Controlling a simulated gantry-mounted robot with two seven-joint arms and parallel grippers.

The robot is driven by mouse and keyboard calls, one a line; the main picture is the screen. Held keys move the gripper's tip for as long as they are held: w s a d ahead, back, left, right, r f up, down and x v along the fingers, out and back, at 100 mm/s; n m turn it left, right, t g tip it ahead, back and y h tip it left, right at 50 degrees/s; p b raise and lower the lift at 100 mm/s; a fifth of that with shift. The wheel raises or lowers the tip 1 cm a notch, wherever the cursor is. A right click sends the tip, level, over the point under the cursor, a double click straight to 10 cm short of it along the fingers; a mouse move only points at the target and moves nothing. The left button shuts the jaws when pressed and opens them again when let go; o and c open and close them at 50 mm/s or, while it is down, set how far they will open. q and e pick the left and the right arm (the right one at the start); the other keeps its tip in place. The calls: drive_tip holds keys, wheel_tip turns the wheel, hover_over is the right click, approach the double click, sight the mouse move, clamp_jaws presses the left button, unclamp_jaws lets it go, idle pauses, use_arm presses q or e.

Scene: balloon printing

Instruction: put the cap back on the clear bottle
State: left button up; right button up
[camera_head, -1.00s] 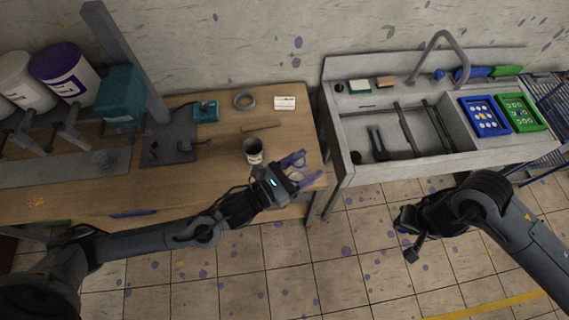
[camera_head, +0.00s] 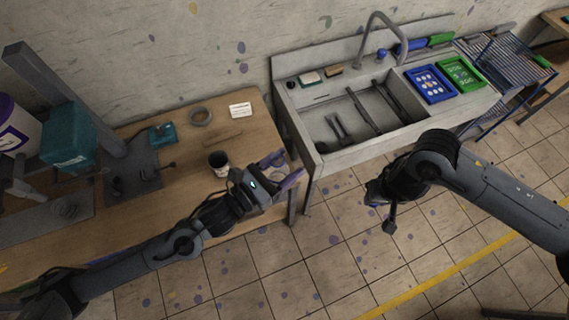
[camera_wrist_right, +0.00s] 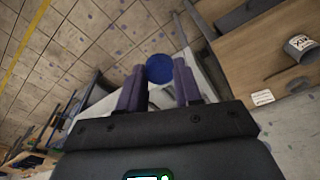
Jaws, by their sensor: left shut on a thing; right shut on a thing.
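My left gripper (camera_head: 280,170) has purple fingers and is at the front right corner of the wooden table. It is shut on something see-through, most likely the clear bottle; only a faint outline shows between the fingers. My right gripper (camera_wrist_right: 158,88) is shut on a round blue thing, which looks like the cap (camera_wrist_right: 159,68), at its fingertips. In the head view the right gripper is mostly hidden by its own wrist, over the tiled floor in front of the sink, well apart from the left gripper.
Between the grippers is open floor.

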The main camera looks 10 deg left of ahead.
drive_tip(key=w+a+r+n, duration=0.2)
drive_tip(key=a+r+n, duration=0.4)
drive_tip(key=a+n, duration=0.25)
wheel_tip(320, 180, up, 20)
drive_tip(key=n+g, duration=0.3)
drive_tip(key=n, duration=1.9)
hover_over(278, 172)
drive_tip(key=w, duration=0.2)
drive_tip(key=shift+a+r, duration=0.15)
drive_tip(key=shift+r, duration=0.05)
drive_tip(key=shift+f, duration=2)
drive_tip(key=shift+f, duration=0.1)
drive_tip(key=shift+f, duration=0.8)
drive_tip(key=shift+f, duration=0.5)
